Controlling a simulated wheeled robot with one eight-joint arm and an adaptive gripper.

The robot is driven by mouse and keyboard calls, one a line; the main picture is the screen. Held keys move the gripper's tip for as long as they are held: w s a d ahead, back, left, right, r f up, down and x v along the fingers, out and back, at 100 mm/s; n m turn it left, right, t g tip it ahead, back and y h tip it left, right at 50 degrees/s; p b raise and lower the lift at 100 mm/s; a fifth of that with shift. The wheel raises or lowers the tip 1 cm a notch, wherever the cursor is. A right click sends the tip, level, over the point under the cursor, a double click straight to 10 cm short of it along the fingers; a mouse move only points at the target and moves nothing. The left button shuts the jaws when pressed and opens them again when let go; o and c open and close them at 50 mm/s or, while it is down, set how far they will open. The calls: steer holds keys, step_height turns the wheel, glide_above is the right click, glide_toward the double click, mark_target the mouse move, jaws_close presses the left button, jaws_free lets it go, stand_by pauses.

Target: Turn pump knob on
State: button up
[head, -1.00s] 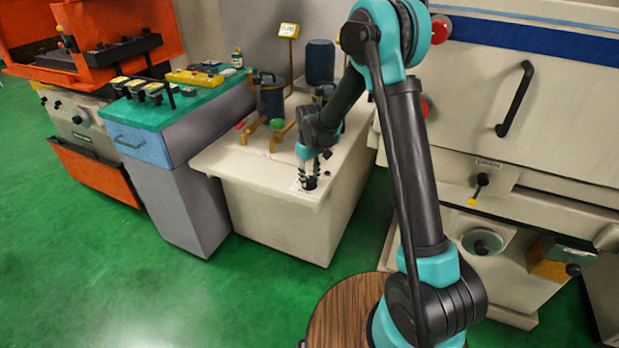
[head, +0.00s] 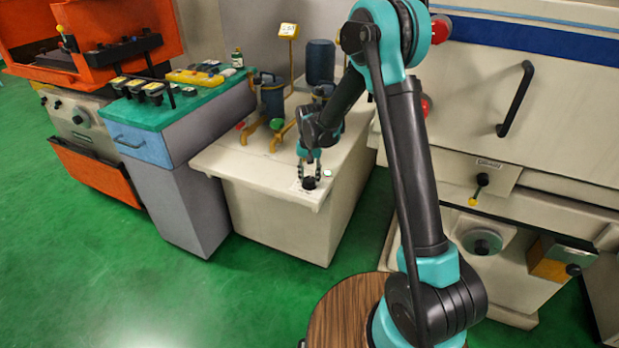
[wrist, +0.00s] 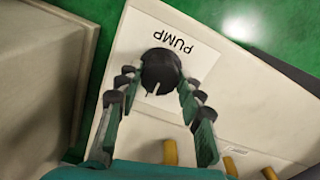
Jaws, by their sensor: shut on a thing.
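The black round pump knob (wrist: 161,70) sits on a white label plate (wrist: 196,57) marked "PUMP" in the wrist view. A white line on the knob points toward the bottom of the picture, slightly left. My gripper (wrist: 160,80) has its fingers on both sides of the knob and is shut on it. In the head view the knob (head: 309,184) is on the near end of the cream cabinet top, with my gripper (head: 310,172) coming down on it from above. The fingers partly hide the knob there.
A green-topped bench (head: 150,113) stands left. A large cream machine (head: 560,130) stands right. Green floor is clear in front.

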mark_target(309, 179)
steer(key=shift+m, duration=0.5)
steer(key=o, duration=1.2)
steer(key=shift+c, duration=0.2)
step_height(309, 179, up, 12)
